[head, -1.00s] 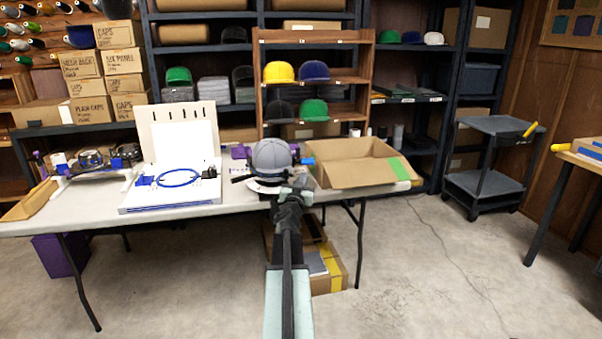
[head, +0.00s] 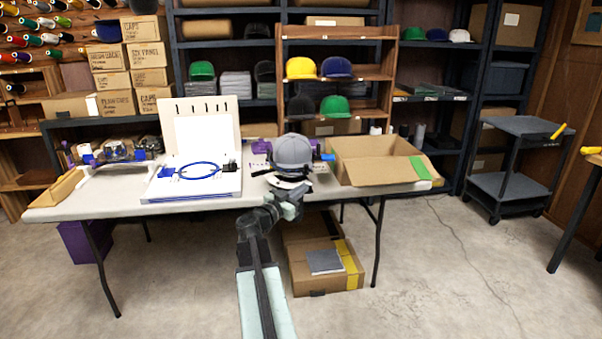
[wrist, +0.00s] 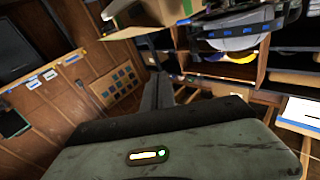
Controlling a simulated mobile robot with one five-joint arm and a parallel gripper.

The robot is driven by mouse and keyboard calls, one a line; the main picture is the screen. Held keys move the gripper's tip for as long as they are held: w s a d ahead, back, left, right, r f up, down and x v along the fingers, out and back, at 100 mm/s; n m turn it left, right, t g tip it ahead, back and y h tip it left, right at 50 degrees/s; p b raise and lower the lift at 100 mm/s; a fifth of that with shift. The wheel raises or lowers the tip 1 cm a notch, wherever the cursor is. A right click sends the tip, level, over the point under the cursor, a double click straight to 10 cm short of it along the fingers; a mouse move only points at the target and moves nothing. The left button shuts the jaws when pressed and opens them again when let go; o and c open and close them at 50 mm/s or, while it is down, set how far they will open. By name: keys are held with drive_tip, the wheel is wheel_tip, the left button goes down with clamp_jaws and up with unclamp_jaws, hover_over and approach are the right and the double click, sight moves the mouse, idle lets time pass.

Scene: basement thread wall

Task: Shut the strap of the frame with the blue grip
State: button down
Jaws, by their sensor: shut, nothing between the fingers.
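A grey cap (head: 293,151) sits on a dark frame with a pale curved plate (head: 289,182) under it, near the table's front edge. A small blue part (head: 328,157) shows just right of the cap; I cannot tell whether it is the blue grip. The underside of a dark frame with a blue strip (wrist: 240,30) shows at the top right of the wrist view. My gripper (head: 296,190) is shut and empty, just below and in front of the cap frame; it also shows in the wrist view (wrist: 157,80). I cannot make out the strap or whether it is shut.
A white case (head: 190,188) with a blue loop stands left on the table (head: 110,208). A stand with blue clamps (head: 115,152) is further left. An open cardboard box (head: 380,165) is close on the right.

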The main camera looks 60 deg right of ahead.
drive_tip(key=n+t, duration=0.1)
drive_tip(key=t, duration=0.1)
approach(305, 167)
drive_tip(key=d+p, duration=0.1)
drive_tip(key=d, duration=0.6)
drive_tip(key=shift+r, duration=0.1)
idle(0.3)
